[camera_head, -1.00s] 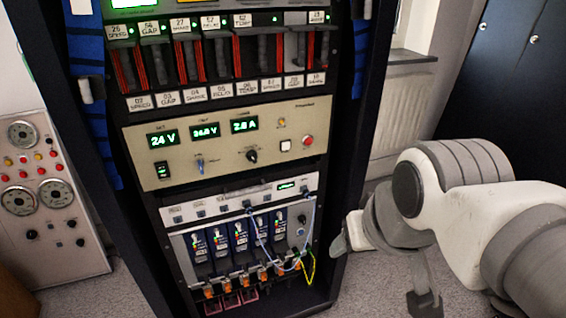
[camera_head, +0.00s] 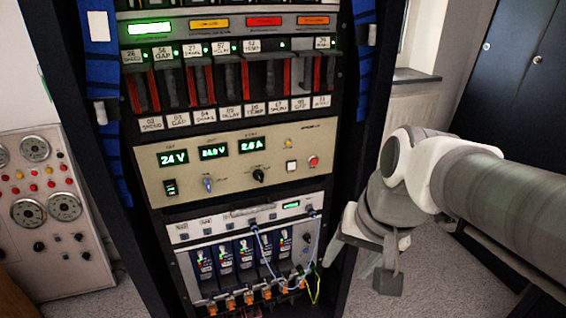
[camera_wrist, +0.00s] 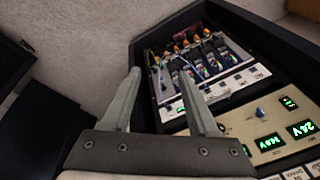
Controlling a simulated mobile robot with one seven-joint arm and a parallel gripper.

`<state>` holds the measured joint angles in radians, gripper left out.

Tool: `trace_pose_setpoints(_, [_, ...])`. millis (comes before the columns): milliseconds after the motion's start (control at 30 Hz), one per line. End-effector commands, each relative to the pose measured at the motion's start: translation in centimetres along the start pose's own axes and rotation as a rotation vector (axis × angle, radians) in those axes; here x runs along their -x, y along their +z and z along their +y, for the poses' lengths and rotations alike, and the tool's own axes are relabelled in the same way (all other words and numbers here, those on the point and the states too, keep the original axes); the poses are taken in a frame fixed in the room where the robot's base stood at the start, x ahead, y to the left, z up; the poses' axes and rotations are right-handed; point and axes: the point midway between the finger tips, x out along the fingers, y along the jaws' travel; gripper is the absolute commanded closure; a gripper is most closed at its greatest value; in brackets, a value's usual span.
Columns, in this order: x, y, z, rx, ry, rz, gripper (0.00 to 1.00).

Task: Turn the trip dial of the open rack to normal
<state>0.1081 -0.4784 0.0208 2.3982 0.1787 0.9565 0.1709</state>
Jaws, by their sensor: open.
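The open rack (camera_head: 120,205) stands upright in the middle of the head view, its front uncovered. Its beige panel (camera_head: 300,137) has green displays, a black round dial (camera_head: 259,175), a blue-tipped knob (camera_head: 208,184) and a red button. The labels are too small to read, so I cannot tell which control is the trip dial. My gripper (camera_wrist: 160,76) is open and empty, its two fingers apart. In the head view it is right of the rack's lower part, apart from the dials. The wrist view shows the beige panel (camera_wrist: 235,124) upside down, right of the fingers.
Above the panel are card slots with red edges (camera_head: 228,80). Below are blue modules (camera_head: 245,252) with loose blue and yellow-green wires. A gauge cabinet (camera_head: 50,225) stands at the left, a dark cabinet (camera_head: 515,75) at the right. Floor shows between rack and gauge cabinet.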

Motion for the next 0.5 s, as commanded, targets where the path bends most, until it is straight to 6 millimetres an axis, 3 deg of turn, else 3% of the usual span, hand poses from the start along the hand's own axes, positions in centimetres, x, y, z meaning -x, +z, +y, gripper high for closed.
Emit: trace_pose_setpoints(500, [-6.5, -6.1, -1.8, -0.83, -0.11, -0.471, 0.4])
